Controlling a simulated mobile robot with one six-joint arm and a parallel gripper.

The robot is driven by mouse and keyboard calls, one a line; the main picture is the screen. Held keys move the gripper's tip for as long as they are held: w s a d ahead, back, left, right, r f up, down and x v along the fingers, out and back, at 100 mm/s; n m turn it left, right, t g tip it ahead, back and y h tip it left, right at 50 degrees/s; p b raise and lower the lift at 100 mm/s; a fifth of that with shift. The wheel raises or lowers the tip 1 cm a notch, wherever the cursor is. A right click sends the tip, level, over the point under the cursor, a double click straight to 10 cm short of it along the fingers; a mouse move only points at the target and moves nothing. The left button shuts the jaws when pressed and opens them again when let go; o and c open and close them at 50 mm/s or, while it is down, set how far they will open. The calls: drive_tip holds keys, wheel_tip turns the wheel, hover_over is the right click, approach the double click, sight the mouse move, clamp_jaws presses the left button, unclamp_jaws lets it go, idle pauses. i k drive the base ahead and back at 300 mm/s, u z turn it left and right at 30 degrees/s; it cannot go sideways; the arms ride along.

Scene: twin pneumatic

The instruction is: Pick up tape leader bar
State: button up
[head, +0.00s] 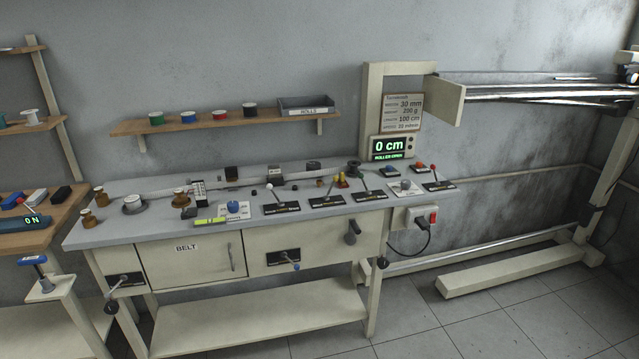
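I cannot pick out the tape leader bar for certain in the head view. A long grey workbench (130,236) carries a pale strip (265,180) that runs lengthwise along its back half, past several small dark blocks. One dark block (231,173) stands near the strip's middle, and another dark block (313,166) stands farther right. A black roller-like part (353,168) is at the bench's back right end. The parts are too small to tell which is a bar. My gripper is not in view.
Several levers (325,201) and knobs line the bench front. A display (389,147) reads "0 cm, ROLLER OPEN". A wall shelf (180,125) holds coloured spools and a tray. A side table (55,215) is at left. A metal-railed frame (530,92) is at right. Floor is free front right.

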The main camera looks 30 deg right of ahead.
sight(341, 181)
drive_tip(key=u, duration=0.5)
drive_tip(key=i, duration=0.55)
drive_tip(key=u, duration=0.05)
